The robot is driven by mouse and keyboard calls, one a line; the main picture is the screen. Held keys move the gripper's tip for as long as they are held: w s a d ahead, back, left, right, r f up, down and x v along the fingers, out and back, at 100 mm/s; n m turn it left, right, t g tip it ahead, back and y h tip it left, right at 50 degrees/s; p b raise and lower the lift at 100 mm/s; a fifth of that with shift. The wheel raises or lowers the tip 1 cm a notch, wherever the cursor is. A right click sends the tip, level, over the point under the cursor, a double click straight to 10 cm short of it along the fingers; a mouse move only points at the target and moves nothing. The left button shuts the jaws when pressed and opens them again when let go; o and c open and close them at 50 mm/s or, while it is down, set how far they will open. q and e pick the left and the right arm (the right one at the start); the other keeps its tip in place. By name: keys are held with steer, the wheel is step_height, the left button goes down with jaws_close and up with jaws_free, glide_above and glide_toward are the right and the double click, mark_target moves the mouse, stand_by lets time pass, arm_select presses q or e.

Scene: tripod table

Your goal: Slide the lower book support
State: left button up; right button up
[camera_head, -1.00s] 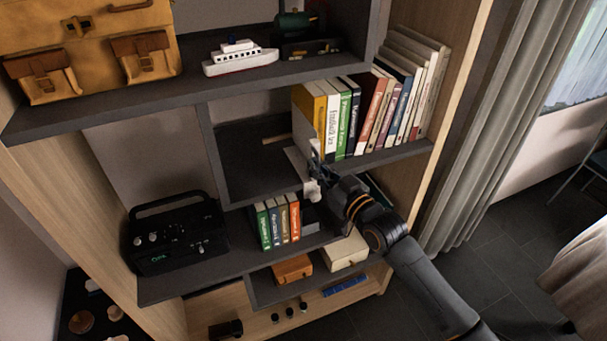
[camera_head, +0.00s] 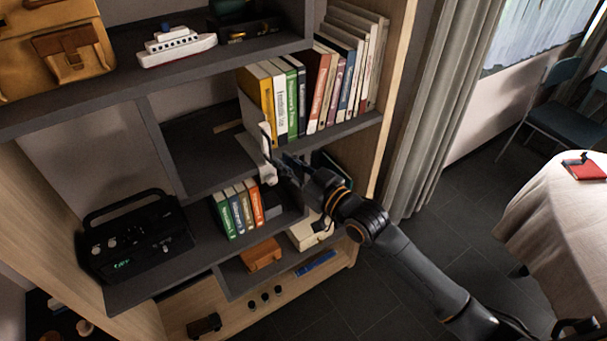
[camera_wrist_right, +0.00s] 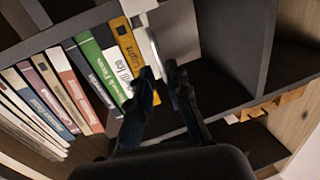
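A pale book support (camera_head: 265,152) stands at the left end of the upper row of books, beside the yellow book (camera_head: 258,94). It also shows in the right wrist view as a thin pale plate (camera_wrist_right: 151,46). On the shelf below, a dark grey block, perhaps another support (camera_head: 273,207), stands right of a short row of books (camera_head: 238,208). My right gripper (camera_head: 279,163) is just right of the pale support, its fingers apart in the right wrist view (camera_wrist_right: 161,76). Whether a finger touches the support I cannot tell. My left gripper is not in view.
A black radio (camera_head: 135,238) stands left on the lower shelf. A toy ship (camera_head: 176,46) and a leather bag (camera_head: 70,55) are on the top shelf. Free shelf surface (camera_head: 205,170) lies left of the pale support. A curtain (camera_head: 430,110) hangs at the right.

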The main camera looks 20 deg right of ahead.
steer(key=v, duration=0.6)
steer(key=shift+s, duration=0.3)
steer(key=shift+d, duration=0.15)
steer(key=d+f+m+g+h, duration=0.1)
steer(key=d+f+h, duration=0.15)
steer(key=f, duration=0.65)
steer(key=d+f+m+g+h, duration=0.1)
steer(key=d+f+h, duration=0.15)
steer(key=f, duration=0.75)
steer(key=s+d+f+m+g+h, duration=0.1)
steer(key=s+d+f+g, duration=0.15)
steer(key=f, duration=0.55)
steer(key=s+d+f+g+h, duration=0.1)
steer(key=s+d+f, duration=0.25)
steer(key=f, duration=0.55)
steer(key=s+f+g, duration=0.3)
steer(key=s+f, duration=0.6)
steer(key=f, duration=0.1)
steer(key=s+f+g, duration=0.2)
steer(key=s+f, duration=0.2)
steer(key=s, duration=0.6)
steer(key=s+a+f+g+h, duration=0.1)
steer(key=s+f, duration=0.4)
steer(key=s, duration=0.5)
steer(key=s+f+g, duration=0.3)
steer(key=s+f, duration=0.2)
steer(key=s, duration=0.5)
steer(key=shift+s+a+f+h+b, duration=0.2)
steer(key=shift+a+f+h+b, duration=0.1)
steer(key=shift+h, duration=0.1)
